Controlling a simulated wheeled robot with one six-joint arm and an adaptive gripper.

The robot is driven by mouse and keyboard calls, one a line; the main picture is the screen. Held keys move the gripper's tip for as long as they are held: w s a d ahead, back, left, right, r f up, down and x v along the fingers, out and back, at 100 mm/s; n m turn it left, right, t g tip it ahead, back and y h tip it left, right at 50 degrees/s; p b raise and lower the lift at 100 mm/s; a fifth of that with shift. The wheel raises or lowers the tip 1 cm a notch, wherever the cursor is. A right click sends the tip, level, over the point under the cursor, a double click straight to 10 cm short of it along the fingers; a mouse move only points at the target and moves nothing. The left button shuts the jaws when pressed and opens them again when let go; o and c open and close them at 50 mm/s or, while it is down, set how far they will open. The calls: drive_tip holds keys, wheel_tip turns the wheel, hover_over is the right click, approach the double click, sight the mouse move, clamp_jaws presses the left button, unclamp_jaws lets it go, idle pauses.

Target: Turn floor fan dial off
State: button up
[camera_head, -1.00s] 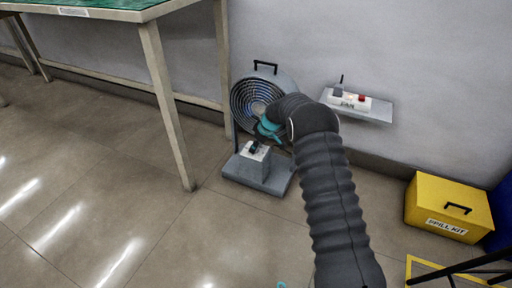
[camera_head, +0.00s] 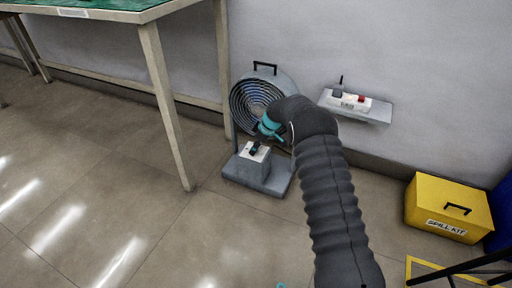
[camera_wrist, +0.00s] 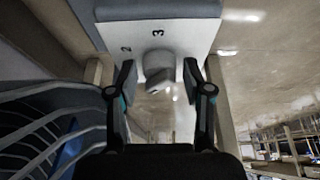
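The floor fan (camera_head: 257,97) stands on the floor against the wall, with a round grille and a grey base. A white dial panel (camera_head: 250,153) sits on top of its base box. In the wrist view, the panel (camera_wrist: 190,35) carries the numbers 2 and 3, and a grey dial (camera_wrist: 158,68) sticks out of it. My gripper (camera_wrist: 159,78) is open, with one dark finger on each side of the dial and a narrow gap on both sides. In the head view, my gripper (camera_head: 257,144) reaches down to the panel and hides the dial. I cannot tell the dial's setting.
A table with a green top (camera_head: 85,5) stands at the left, one leg near the fan. A yellow spill kit (camera_head: 448,208) is at the right.

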drive_tip(key=shift+r+m, duration=0.1)
drive_tip(key=shift+m, duration=0.2)
drive_tip(key=m+t, duration=0.1)
drive_tip(key=m, duration=0.1)
drive_tip(key=m+h, duration=0.1)
drive_tip(key=m, duration=0.1)
drive_tip(key=shift+s+m+t, duration=0.1)
drive_tip(key=shift+m+t, duration=0.2)
drive_tip(key=shift+t, duration=0.1)
drive_tip(key=m+p, duration=0.1)
drive_tip(key=m+h+p, duration=0.1)
drive_tip(key=m, duration=0.1)
drive_tip(key=shift+s+a+m+t, duration=0.1)
drive_tip(key=shift+a+m+t, duration=0.1)
drive_tip(key=shift+m+t, duration=0.15)
drive_tip(key=shift+a+m+t+h+p, duration=0.1)
drive_tip(key=shift+m+t+h+p, duration=0.4)
drive_tip(key=shift+m, duration=1.05)
drive_tip(key=d+v, duration=0.3)
drive_tip(key=v, duration=1.3)
drive_tip(key=s+d+f+v, duration=0.1)
drive_tip(key=d+v, duration=0.3)
drive_tip(key=v, duration=1.2)
drive_tip(key=shift+s+m+h, duration=0.2)
drive_tip(key=shift+m+h, duration=0.1)
drive_tip(key=shift+m, duration=0.1)
